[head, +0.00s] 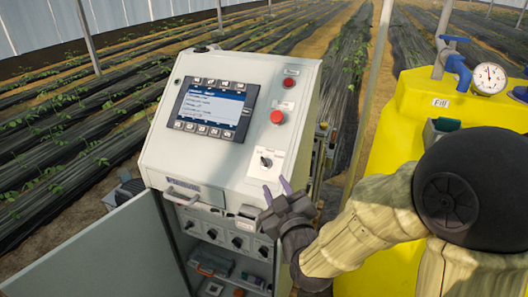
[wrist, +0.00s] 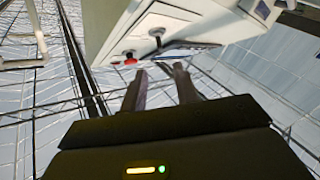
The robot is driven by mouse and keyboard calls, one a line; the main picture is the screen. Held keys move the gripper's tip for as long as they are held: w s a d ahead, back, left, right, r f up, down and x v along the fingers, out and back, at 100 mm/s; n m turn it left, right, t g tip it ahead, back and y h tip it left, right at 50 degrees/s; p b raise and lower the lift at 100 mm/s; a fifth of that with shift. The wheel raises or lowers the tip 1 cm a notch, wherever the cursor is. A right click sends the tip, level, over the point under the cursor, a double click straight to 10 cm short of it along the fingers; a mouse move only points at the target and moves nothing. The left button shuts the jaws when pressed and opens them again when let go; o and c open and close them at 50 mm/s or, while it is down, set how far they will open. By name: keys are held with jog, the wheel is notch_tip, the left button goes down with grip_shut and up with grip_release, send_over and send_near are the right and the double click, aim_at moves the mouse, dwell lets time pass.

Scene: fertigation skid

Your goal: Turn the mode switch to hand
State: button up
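The mode switch (head: 266,161) is a small dark knob on a white label plate on the sloped front of the grey control cabinet, below the red mushroom button (head: 277,117). Its printed positions are too small to read. My gripper (head: 276,189) is open and empty, its two fingers apart. In the head view the fingertips appear just below and right of the switch; I see no contact. In the wrist view my gripper (wrist: 158,72) points at the tilted panel, where a dark knob (wrist: 157,32) and a red part (wrist: 130,61) show beyond the fingertips.
The cabinet has a display (head: 212,109), a smaller red button (head: 288,82) and a handle (head: 180,195). Its lower door (head: 100,255) stands open, showing several black knobs. A yellow tank (head: 405,110) with a gauge (head: 490,78) stands close on the right.

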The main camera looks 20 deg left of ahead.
aim_at(265, 163)
jog(key=shift+w+r+p, duration=0.1)
jog(key=shift+r+p, duration=0.05)
jog(key=shift+p, duration=0.25)
jog(key=p+x, duration=0.7)
jog(key=x, duration=0.4)
jog(key=shift+w+a+p, duration=0.2)
jog(key=shift+p, duration=0.2)
grip_shut()
jog(key=shift+d, duration=0.2)
jog(key=shift+a+f+b, duration=0.15)
jog(key=shift+f+b, duration=0.1)
jog(key=shift+b, duration=0.05)
